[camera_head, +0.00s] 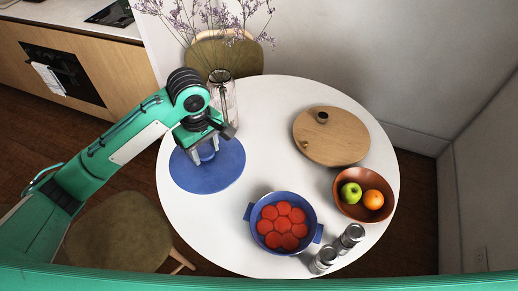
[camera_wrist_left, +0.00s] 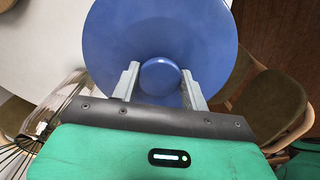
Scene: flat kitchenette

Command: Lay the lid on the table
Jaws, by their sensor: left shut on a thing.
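The blue round lid (camera_head: 210,178) is over the left part of the white table (camera_head: 265,150), near its edge. My left gripper (camera_head: 207,152) is above it, with its fingers pointing down. In the left wrist view my left gripper (camera_wrist_left: 160,88) is shut on the round knob of the lid (camera_wrist_left: 160,25), one finger on each side. I cannot tell whether the lid touches the table or hangs just above it. The blue pot (camera_head: 283,248) stands uncovered at the front of the table, with red round pieces inside. My right gripper is not in view.
A glass vase (camera_head: 224,100) with dry stems stands close behind my left gripper. A round wooden board (camera_head: 331,136), a brown fruit bowl (camera_head: 364,208) and two shakers (camera_head: 323,260) are on the right. The table's middle is clear. A chair (camera_head: 120,235) stands at the left.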

